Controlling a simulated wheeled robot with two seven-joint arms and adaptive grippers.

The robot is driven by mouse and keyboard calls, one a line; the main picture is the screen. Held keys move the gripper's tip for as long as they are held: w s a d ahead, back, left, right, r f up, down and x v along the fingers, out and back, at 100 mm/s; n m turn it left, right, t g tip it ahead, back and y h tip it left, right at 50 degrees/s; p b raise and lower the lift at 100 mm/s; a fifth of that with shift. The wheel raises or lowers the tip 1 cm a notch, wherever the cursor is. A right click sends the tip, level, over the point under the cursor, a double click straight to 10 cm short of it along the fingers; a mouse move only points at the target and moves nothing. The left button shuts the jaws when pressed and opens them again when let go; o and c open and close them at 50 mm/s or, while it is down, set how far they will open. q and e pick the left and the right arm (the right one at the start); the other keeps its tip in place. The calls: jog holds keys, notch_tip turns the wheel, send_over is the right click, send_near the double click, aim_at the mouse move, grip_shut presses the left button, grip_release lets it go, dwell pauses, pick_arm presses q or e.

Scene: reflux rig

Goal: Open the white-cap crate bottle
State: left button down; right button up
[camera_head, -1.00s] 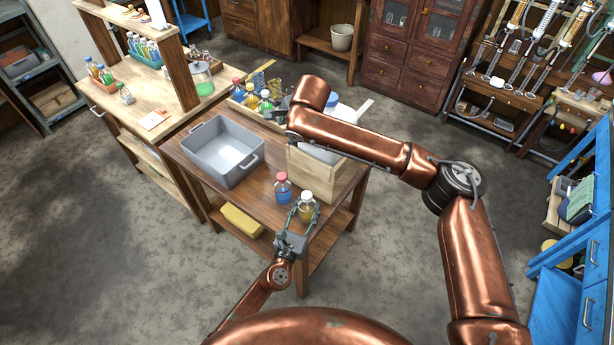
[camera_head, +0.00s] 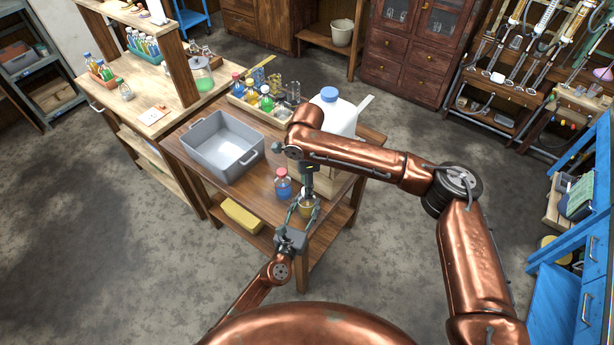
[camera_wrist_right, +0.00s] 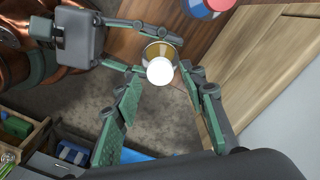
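The white-cap bottle with yellow-brown contents (camera_head: 307,210) is at the front corner of the wooden table, its cap hidden in the head view. In the right wrist view its round white cap (camera_wrist_right: 160,71) faces the camera. My left gripper (camera_head: 304,207) is closed around the bottle's body; its fingers also show in the right wrist view (camera_wrist_right: 150,50). My right gripper (camera_head: 308,186) points down above the bottle. In its wrist view the green-padded fingers (camera_wrist_right: 163,85) are apart, one each side of the cap, with visible gaps.
A red-capped blue bottle (camera_head: 283,184) stands close left of the held bottle. A grey tub (camera_head: 220,150), a bottle crate (camera_head: 245,108) and a blue-capped white jug (camera_head: 338,115) are further back. A wooden box (camera_wrist_right: 255,75) stands close by on the right.

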jog(key=shift+f, duration=1)
jog(key=shift+c, duration=0.5)
grip_shut()
